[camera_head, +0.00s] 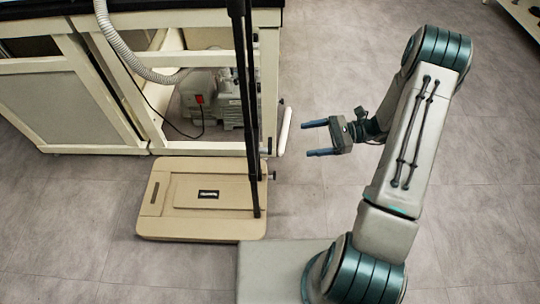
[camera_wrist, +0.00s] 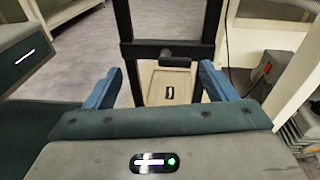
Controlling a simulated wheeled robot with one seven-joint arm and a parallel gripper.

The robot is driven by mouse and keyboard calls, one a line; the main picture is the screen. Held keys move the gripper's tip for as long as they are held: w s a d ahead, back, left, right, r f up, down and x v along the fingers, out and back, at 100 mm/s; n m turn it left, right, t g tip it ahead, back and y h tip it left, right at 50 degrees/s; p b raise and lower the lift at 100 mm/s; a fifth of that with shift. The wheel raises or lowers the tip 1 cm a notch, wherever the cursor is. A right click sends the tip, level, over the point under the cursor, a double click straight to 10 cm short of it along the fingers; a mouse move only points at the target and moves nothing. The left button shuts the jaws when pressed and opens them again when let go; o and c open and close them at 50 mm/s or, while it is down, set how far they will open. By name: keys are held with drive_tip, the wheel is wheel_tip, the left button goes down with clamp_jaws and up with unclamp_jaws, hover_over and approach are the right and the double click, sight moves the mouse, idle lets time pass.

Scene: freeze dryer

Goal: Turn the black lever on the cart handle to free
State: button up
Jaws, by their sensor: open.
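The cart's black handle frame (camera_head: 250,110) rises upright from a beige platform (camera_head: 150,222) in the head view. In the wrist view the handle frame (camera_wrist: 140,51) shows two uprights and a crossbar, with a short dark rounded piece, apparently the black lever (camera_wrist: 182,59), at the bar's middle. The lever cannot be made out clearly in the head view. My gripper (camera_head: 306,138) is open and empty, to the right of the handle frame and pointing left at it. In the wrist view its blue fingers stand apart, with the lever between and beyond them, not touching.
A cream-framed bench (camera_head: 90,150) stands at the left, with a grey pump (camera_head: 200,95) bearing a red switch under it. A pale upright bar (camera_head: 285,131) at its corner is close to my fingertips. The grey floor is open to the right.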

sight(270, 144)
wheel_tip(270, 144, down, 6)
drive_tip(key=w+m+t+y+b, duration=0.1)
drive_tip(key=m+t+b, duration=0.1)
drive_tip(key=a+b, duration=0.1)
drive_tip(key=a, duration=0.3)
drive_tip(key=a+b, duration=0.1)
drive_tip(key=a, duration=0.3)
drive_tip(key=a+b, duration=0.1)
drive_tip(key=a, duration=0.3)
drive_tip(key=shift+w+a+r, duration=0.25)
drive_tip(key=shift+w+a, duration=0.05)
drive_tip(key=shift+a, duration=0.05)
drive_tip(key=c, duration=1)
